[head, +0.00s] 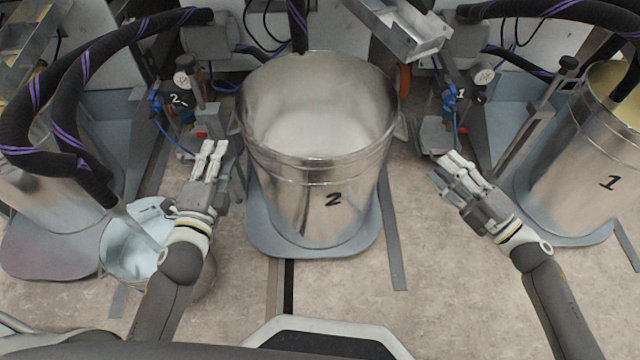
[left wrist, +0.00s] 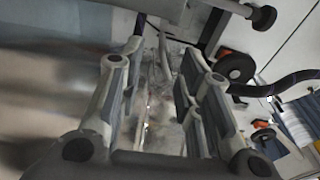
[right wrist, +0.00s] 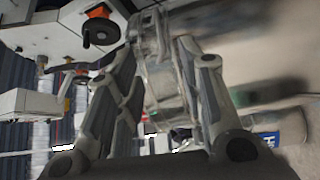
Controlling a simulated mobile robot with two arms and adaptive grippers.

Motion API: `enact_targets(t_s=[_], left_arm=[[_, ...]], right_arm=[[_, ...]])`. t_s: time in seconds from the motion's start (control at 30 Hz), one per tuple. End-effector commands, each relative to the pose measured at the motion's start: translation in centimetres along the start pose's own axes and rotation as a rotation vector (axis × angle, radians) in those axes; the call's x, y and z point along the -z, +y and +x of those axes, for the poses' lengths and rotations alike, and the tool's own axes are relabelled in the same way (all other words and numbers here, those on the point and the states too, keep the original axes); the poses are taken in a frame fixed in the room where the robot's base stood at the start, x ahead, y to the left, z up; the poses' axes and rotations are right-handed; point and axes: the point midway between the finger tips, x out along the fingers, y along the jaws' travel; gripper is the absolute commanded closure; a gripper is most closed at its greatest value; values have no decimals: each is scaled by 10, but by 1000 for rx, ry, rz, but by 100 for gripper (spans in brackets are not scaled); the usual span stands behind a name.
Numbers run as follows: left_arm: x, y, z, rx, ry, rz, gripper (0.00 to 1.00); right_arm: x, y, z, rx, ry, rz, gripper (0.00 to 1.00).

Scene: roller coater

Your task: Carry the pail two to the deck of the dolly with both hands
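Pail two (head: 325,190) is a large, open, shiny metal pail marked "2". It stands upright and empty in the middle of the head view, on a blue-grey plate (head: 290,243). My left gripper (head: 210,150) is left of the pail, apart from its wall, with its fingers apart and nothing held. My right gripper (head: 452,168) is right of the pail, further from it, also with fingers apart and empty. In the left wrist view (left wrist: 155,60) and the right wrist view (right wrist: 157,60) a gap shows between the fingers. I cannot make out the dolly.
Pail one (head: 590,170) stands at the right, with a hose into it. A smaller bucket (head: 125,250) is at the lower left, near my left arm. Valve brackets (head: 190,100) and (head: 450,110) flank pail two. A metal trough (head: 400,30) hangs over its back right.

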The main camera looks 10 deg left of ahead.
Motion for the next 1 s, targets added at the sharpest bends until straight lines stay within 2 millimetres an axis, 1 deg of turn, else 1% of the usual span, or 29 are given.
enact_targets(t_s=[0.33,0.47,0.57,0.67,1.0], left_arm=[[0,-2,0,5,1,5,68],[0,-2,5,5,1,5,68],[0,-2,15,7,1,5,68],[0,-3,30,8,1,6,68],[0,-3,83,6,0,5,68]], right_arm=[[1,1,1,-1,6,-7,64],[1,1,6,-2,5,-6,64],[1,2,16,-4,5,-6,64],[1,2,30,-4,6,-8,64],[1,2,83,-3,5,-5,64]])
